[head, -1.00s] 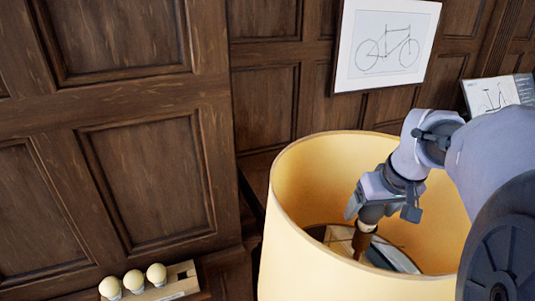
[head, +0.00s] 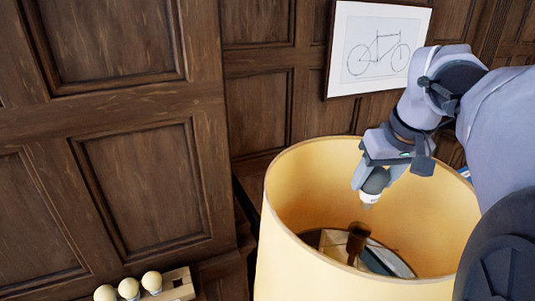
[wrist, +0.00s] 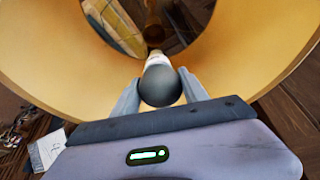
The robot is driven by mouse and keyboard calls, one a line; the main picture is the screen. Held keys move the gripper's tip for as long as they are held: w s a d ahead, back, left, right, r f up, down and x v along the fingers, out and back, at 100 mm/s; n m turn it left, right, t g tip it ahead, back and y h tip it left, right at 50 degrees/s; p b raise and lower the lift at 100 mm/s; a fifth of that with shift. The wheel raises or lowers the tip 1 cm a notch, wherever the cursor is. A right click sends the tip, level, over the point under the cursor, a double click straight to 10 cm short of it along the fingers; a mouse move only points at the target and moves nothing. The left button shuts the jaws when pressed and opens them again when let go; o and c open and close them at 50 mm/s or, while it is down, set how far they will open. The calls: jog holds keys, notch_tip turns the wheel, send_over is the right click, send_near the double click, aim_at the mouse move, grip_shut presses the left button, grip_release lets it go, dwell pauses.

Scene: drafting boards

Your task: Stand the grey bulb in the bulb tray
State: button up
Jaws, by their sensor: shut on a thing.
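The grey bulb (head: 375,181) is held in my gripper (head: 372,178), its pale screw base pointing down. In the wrist view the bulb (wrist: 160,86) sits between my two fingers, its base toward the lamp's brown socket (wrist: 154,33). In the head view a gap shows between the bulb's base and the socket (head: 357,238). Bulb and gripper are at the upper part of the yellow lampshade (head: 310,290). The wooden bulb tray (head: 181,284) is at the lower left, partly cut off by the frame edge, with several cream bulbs (head: 152,282) standing along its left side.
The wide shade wall stands between my gripper and the tray. Dark wood panelling (head: 140,180) rises behind the tray. A framed bicycle drawing (head: 377,48) hangs behind my arm. The space above the shade's left rim looks free.

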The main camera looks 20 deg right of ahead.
notch_tip(320, 180, up, 12)
jog(key=p, duration=0.9)
jog(key=shift+f, duration=0.1)
jog(key=shift+f, duration=0.15)
